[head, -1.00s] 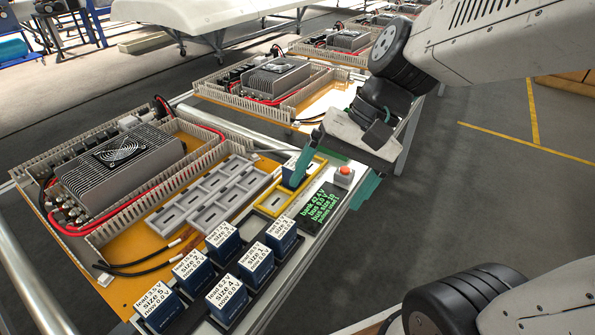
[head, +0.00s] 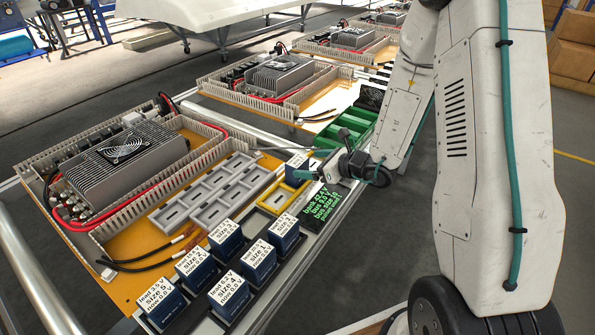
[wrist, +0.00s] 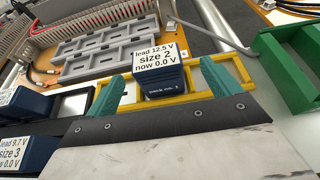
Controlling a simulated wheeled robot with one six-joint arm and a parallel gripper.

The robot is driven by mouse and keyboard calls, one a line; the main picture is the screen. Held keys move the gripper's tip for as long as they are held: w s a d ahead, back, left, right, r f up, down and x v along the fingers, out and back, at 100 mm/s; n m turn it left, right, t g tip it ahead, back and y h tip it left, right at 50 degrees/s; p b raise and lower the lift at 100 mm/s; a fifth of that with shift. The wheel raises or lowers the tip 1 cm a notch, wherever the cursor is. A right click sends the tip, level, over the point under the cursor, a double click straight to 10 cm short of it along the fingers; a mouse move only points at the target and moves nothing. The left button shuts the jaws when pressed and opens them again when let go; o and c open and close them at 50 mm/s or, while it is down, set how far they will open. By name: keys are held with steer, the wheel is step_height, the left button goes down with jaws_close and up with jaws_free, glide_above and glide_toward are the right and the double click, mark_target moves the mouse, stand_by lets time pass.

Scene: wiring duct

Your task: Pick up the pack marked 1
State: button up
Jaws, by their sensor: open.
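A blue pack (wrist: 163,72) stands in the yellow frame (wrist: 222,77) in the wrist view. Its white top label reads lead 12.5 V, size 2, now 0.0 V; the small print on its front seems to read pack no. 1. It also shows in the head view (head: 296,165), partly hidden by my gripper. My gripper (wrist: 162,84) is open, with one teal finger on each side of this pack, and holds nothing. I cannot tell whether the fingers touch it. Another blue pack (head: 258,260) in the front group is labelled size 1.
Several other blue packs (head: 228,292) stand in a dark rack at the front. A grey slotted tray (head: 215,195) lies behind the yellow frame. A green bin (head: 352,125) stands right of it. A display (head: 322,208) shows green text. Ducts and a finned unit (head: 125,160) fill the left.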

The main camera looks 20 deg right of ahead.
mark_target(293, 162)
steer(key=x, duration=0.7)
steer(key=shift+a+r, duration=0.1)
steer(key=shift+a, duration=0.15)
steer(key=c, duration=1.3)
steer(key=shift+r, duration=0.15)
